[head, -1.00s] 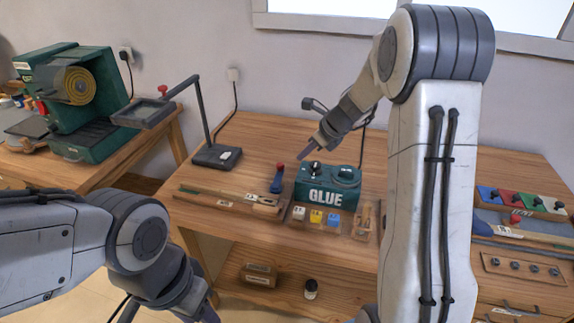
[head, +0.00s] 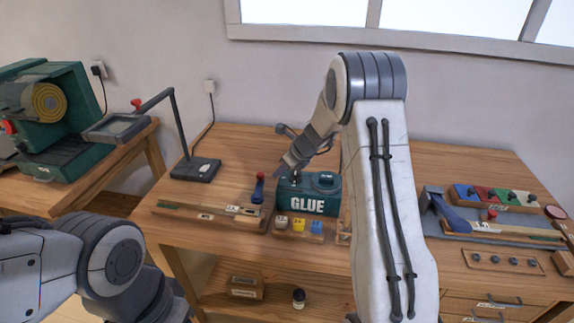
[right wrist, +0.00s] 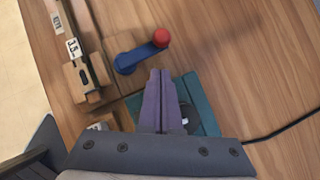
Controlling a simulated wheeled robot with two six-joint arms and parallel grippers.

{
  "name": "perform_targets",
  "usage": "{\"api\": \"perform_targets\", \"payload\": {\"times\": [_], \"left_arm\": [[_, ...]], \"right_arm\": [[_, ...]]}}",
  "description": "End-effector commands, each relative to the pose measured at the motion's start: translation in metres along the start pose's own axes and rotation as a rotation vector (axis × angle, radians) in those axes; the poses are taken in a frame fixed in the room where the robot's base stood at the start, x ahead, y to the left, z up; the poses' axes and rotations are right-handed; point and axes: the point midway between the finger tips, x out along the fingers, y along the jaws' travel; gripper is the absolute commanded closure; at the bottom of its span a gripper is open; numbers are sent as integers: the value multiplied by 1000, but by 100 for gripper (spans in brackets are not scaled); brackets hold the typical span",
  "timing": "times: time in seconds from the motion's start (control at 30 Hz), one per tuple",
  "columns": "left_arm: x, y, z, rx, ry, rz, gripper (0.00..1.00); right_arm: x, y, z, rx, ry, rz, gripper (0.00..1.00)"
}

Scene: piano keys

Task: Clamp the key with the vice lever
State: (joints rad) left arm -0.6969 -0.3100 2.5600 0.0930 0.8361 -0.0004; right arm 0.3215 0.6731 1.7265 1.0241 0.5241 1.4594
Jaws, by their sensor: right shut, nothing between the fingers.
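The vice lever is a blue arm with a red knob (head: 259,188). It stands by the right end of a long wooden strip with the vice (head: 235,213); in the right wrist view the lever (right wrist: 136,56) points towards upper right. A pale wooden key with a paper label (right wrist: 73,48) lies along this strip, its end near the wooden vice block. My right gripper (head: 281,171) is shut and empty, its purple fingers (right wrist: 160,98) over the green glue box, just right of the lever and apart from it. My left gripper's dark body is low at left; its fingertips are not clear.
The green GLUE box (head: 309,198) stands right of the lever, with small coloured blocks (head: 299,224) in front. A magnifier stand (head: 195,168) is at back left. A blue-handled tool (head: 452,215) and coloured tray (head: 497,198) lie at right. Bare tabletop lies behind the lever.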

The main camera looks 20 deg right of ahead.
Motion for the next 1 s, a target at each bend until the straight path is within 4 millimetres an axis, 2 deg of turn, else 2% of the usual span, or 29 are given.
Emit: {"api": "perform_targets", "payload": {"times": [0.07,0.13,0.33,1.0], "left_arm": [[1,0,0,0,0,0,50],[-5,0,0,0,0,0,50],[-10,1,-1,0,0,0,50],[-14,1,-1,0,0,0,50]], "right_arm": [[18,1,-1,0,2,3,100],[25,1,9,-3,0,1,100],[43,0,20,-2,0,1,100],[48,0,24,-26,0,18,100]]}}
